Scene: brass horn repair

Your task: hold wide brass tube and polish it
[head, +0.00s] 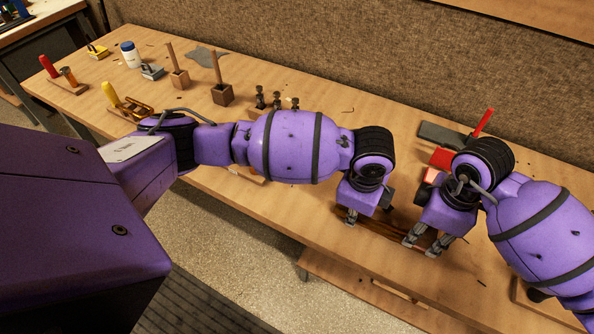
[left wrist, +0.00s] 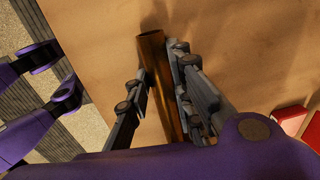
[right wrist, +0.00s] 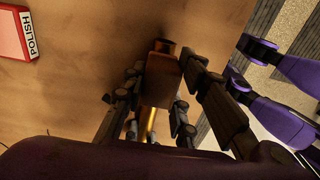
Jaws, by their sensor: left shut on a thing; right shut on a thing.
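The wide brass tube (head: 385,229) lies low over the front of the bench between my two grippers. In the left wrist view, the tube (left wrist: 159,75) has its open end pointing up the picture. My left gripper (head: 352,218) is shut on the tube, one finger on each side. My right gripper (head: 426,243) is shut on a brown block (right wrist: 163,82). The block is at the tube; the tube's round end (right wrist: 163,46) shows beyond it and shiny brass (right wrist: 149,122) below it. Whether the block wraps the tube or only rests against it, I cannot tell.
A red box marked POLISH (right wrist: 14,36) lies on the bench near my right gripper. A grey flat piece (head: 440,135) and a red-handled tool (head: 484,121) lie behind. Wooden blocks with upright handles (head: 222,93) and other tools stand at the back left.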

